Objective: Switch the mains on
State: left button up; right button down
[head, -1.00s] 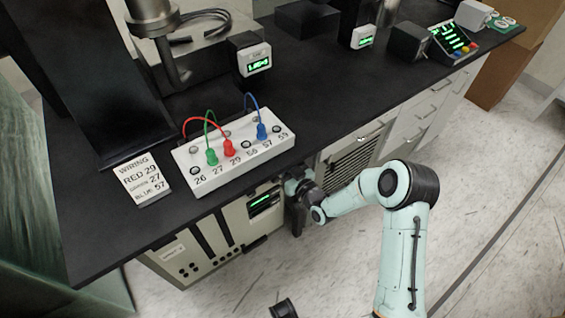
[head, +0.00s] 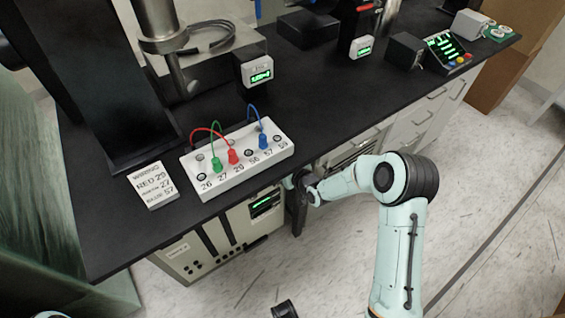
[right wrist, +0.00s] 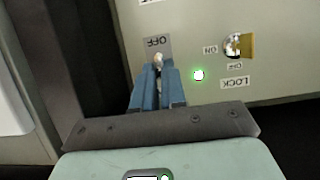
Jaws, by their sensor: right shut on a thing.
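The mains switch (right wrist: 158,61) is a small metal lever on a grey plate marked OFF in the right wrist view, where the lettering shows upside down. My right gripper (right wrist: 158,80) is shut on the lever, its blue fingers on either side and hiding much of it. In the head view my right gripper (head: 291,182) is under the bench edge at the right end of the beige cabinet (head: 215,250), partly hidden by the bench and arm. My left gripper is not in view.
A lit green lamp (right wrist: 199,75) and a key lock (right wrist: 237,45) marked ON, OFF and LOCK sit beside the switch. A white terminal block (head: 238,170) with red, green and blue leads stands on the black bench (head: 330,110) above.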

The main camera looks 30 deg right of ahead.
jog(key=c, duration=1.2)
grip_release()
jog(key=shift+s, duration=0.15)
jog(key=v, duration=1.3)
jog(key=shift+p, duration=0.45)
jog(key=shift+s, duration=0.1)
jog(key=s+a+f+m+g+y+p, duration=0.1)
jog(key=s+a+f+g+p, duration=0.25)
jog(key=f, duration=0.25)
jog(key=s+a+f+m+g+p, duration=0.2)
jog(key=s+a+f+g, duration=0.1)
jog(key=a+f, duration=0.15)
jog(key=s+a+f+m+g+p, duration=0.1)
jog(key=s+a+f+g+p, duration=0.1)
jog(key=s, duration=0.7)
jog(key=s+a+f+g+y+p, duration=0.1)
jog(key=s+a+f+g+p, duration=0.2)
jog(key=s+a+g, duration=0.3)
jog(key=s+a+f, duration=0.1)
jog(key=s+a, duration=0.1)
jog(key=s, duration=0.1)
jog(key=shift+f+m+y, duration=0.15)
jog(key=shift+m+y, duration=0.15)
jog(key=shift+m, duration=0.1)
